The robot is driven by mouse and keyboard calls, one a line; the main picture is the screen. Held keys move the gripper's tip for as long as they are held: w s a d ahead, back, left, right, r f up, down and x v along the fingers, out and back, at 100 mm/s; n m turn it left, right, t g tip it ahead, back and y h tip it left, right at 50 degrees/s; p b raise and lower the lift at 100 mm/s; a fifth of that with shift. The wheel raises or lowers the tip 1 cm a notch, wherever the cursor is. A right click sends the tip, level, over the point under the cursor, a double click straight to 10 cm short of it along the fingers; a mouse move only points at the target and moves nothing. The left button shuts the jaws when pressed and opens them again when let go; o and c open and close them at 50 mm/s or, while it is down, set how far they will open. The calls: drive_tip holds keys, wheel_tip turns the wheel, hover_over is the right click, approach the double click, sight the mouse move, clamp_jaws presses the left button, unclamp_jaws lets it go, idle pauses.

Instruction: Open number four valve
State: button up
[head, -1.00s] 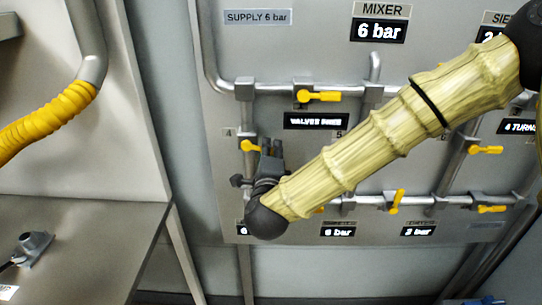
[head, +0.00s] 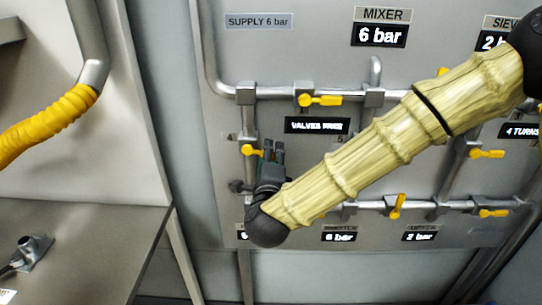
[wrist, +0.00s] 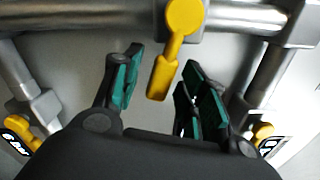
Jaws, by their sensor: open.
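A grey panel (head: 300,60) carries pipes and several yellow valve handles. The yellow handle (head: 250,151) on the left vertical pipe sits beside a small label (head: 230,137) that looks like a 4; it points right, across the pipe. My gripper (head: 273,149) is at its right end, fingers upward. In the wrist view my open gripper (wrist: 165,92) has green-padded fingers on either side of a yellow handle (wrist: 164,74), which appears to be the same one. The handle's tip reaches between the fingers, with gaps on both sides; I see no contact.
Another yellow handle (head: 320,100) sits on the upper pipe, above a "VALVES" display (head: 315,125). A yellow upright handle (head: 397,206) is on the lower pipe. A grey bench (head: 80,245) with a small fitting (head: 32,250) stands at left. My arm covers the panel's middle.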

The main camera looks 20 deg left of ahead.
drive_tip(key=v, duration=1.1)
drive_tip(key=shift+s, duration=0.2)
drive_tip(key=shift+d+r, duration=0.1)
